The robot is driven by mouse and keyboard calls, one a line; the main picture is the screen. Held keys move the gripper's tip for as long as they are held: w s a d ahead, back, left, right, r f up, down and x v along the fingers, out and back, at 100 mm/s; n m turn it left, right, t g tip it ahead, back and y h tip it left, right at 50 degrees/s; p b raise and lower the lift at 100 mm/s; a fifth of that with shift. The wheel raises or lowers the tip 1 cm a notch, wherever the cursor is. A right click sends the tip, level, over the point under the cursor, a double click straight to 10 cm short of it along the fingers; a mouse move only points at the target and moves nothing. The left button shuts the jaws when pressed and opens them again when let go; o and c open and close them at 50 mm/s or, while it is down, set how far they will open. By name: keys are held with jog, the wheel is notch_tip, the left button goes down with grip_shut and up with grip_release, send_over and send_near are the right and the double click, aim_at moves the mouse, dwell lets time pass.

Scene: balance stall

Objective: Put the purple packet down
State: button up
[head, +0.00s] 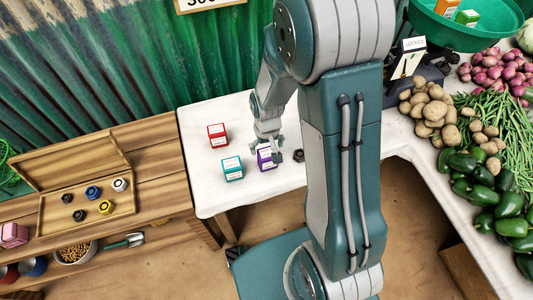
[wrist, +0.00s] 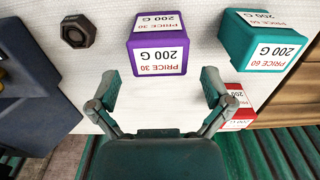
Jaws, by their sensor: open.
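The purple packet (head: 266,159) stands on the white table (head: 210,189), close by my gripper (head: 266,141). In the wrist view the purple packet (wrist: 157,38) shows its white price label and lies just beyond my open fingertips (wrist: 160,88). The fingers are apart, with nothing held between them. In the head view my gripper is above and beside the packet and partly overlaps it, so I cannot tell the exact gap there.
A teal packet (head: 232,168) and a red packet (head: 217,135) stand to the left of the purple one. A dark hexagonal weight (head: 298,156) lies to its right. A wooden weight box (head: 88,205) is at left; vegetables (head: 470,150) fill the right side.

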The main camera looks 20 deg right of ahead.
aim_at(267, 152)
notch_tip(267, 152, up, 7)
jog(key=s+r+t, duration=0.2)
jog(key=s+r, duration=0.5)
jog(key=r, duration=0.3)
jog(key=s+r+t, duration=0.3)
jog(key=s+r, duration=0.4)
jog(key=r, duration=0.4)
jog(key=shift+s+t, duration=0.15)
jog(key=shift+t, duration=0.15)
